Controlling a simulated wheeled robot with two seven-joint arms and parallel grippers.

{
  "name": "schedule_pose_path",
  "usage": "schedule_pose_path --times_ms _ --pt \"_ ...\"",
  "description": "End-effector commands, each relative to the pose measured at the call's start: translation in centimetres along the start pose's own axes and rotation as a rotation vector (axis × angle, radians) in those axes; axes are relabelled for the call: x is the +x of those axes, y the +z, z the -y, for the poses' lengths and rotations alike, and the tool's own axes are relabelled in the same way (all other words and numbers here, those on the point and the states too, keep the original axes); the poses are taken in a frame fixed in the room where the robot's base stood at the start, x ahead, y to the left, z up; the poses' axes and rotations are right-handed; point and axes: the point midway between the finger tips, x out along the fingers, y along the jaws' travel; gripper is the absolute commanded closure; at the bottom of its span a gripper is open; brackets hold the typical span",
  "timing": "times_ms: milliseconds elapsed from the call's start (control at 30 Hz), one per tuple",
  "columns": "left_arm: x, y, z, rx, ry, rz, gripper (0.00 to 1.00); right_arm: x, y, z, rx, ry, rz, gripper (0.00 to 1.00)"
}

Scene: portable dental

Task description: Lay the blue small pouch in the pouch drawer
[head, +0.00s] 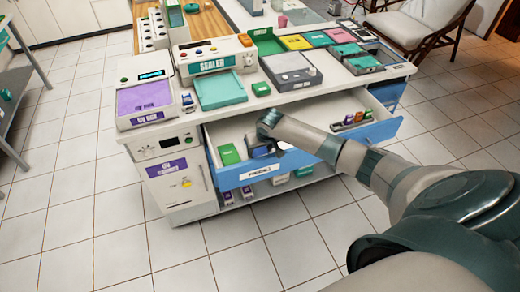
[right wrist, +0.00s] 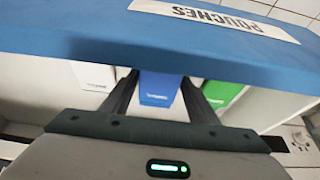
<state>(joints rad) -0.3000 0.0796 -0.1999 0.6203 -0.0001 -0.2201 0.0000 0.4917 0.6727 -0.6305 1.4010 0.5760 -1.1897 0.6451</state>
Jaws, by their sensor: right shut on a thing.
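The pouch drawer (head: 225,178) is pulled open, with a blue front that also shows in the right wrist view (right wrist: 90,32) and a white label reading "POUCHES" (right wrist: 215,18). My right gripper (right wrist: 160,100) reaches down into the drawer, behind its front. It is shut on the blue small pouch (right wrist: 157,86), which shows between the two fingers. In the head view the wrist hides most of this pouch. Whether the pouch touches the drawer floor I cannot tell. My left gripper is not in view.
A green pouch (head: 229,154) lies in the drawer beside the held one, and a white pouch (right wrist: 95,76) lies on its other side. Small coloured items (head: 352,118) stand at the drawer's right end. The counter above holds a sealer (head: 214,62) and trays.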

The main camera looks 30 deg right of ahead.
Motion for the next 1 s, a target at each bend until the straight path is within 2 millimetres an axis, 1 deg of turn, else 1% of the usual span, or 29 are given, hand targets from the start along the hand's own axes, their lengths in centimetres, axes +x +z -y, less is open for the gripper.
schedule_pose_path --times_ms 233,700,733,767,800,1000 --pt "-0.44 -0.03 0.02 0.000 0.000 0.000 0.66 0.16 0.06 -0.05 0.001 0.001 0.000 0.69" --pt "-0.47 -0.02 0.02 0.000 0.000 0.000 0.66 0.28 0.10 -0.03 0.000 0.000 0.000 0.69" --pt "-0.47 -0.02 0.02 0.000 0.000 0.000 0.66 0.28 0.10 -0.03 0.000 0.000 0.000 0.41" --pt "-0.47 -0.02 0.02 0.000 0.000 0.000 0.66 0.28 0.10 -0.02 0.000 0.000 0.000 0.34" --pt "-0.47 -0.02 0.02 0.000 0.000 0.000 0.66 0.28 0.10 -0.02 0.000 0.000 0.000 0.24" --pt "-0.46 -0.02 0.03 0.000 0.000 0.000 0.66 0.28 0.11 -0.02 0.000 0.000 0.000 0.24"
